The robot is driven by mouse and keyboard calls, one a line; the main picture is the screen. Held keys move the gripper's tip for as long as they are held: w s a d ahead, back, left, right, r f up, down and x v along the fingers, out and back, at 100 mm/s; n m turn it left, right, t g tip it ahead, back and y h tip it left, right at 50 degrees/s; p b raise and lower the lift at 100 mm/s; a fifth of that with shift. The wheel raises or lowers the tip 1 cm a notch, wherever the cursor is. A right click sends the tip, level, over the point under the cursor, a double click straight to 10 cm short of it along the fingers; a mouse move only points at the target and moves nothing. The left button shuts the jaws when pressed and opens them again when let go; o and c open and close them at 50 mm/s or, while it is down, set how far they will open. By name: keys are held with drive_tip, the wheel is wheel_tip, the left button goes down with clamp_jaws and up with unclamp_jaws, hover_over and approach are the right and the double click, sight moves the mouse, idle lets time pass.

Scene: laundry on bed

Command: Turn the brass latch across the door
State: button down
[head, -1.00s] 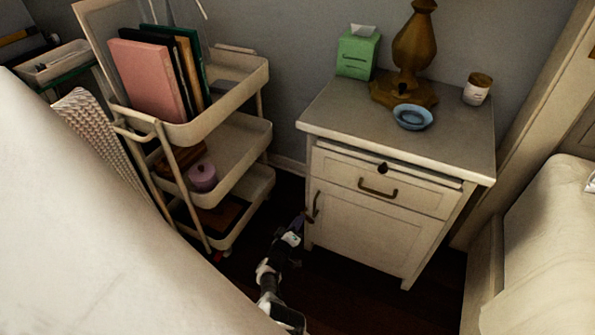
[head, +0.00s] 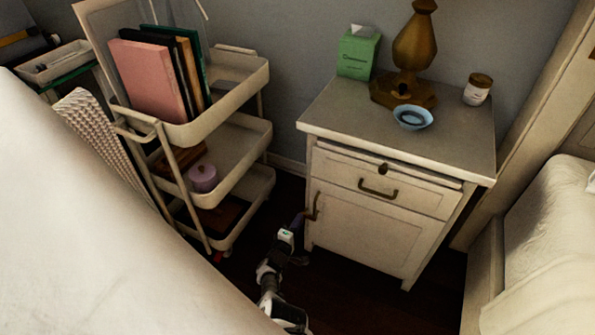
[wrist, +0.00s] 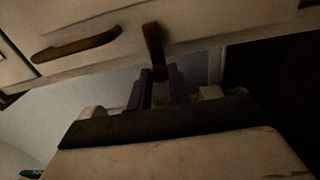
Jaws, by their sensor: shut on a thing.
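The white nightstand has a door (head: 365,235) below its drawer, with a brass handle (head: 317,204) near the door's left edge. The handle also shows at the left of the wrist view (wrist: 77,44). The small brass latch (wrist: 153,45) sits beside it at the door's edge. In the head view the latch (head: 309,217) is tiny and its exact angle is hard to tell. My gripper (wrist: 158,80) has its purple fingers shut on the latch's free end. In the head view my gripper (head: 299,219) reaches up from below to the door's left edge.
A three-tier cart (head: 225,185) stands close on the left, with narrow dark floor between it and the nightstand. A blue bowl (head: 412,117), a lamp (head: 414,45), a green tissue box (head: 358,54) and a jar (head: 477,90) are on top. A bed (head: 550,240) is at the right.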

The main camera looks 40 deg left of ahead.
drive_tip(key=shift+w, duration=0.1)
idle(0.3)
drive_tip(key=c, duration=1.3)
unclamp_jaws()
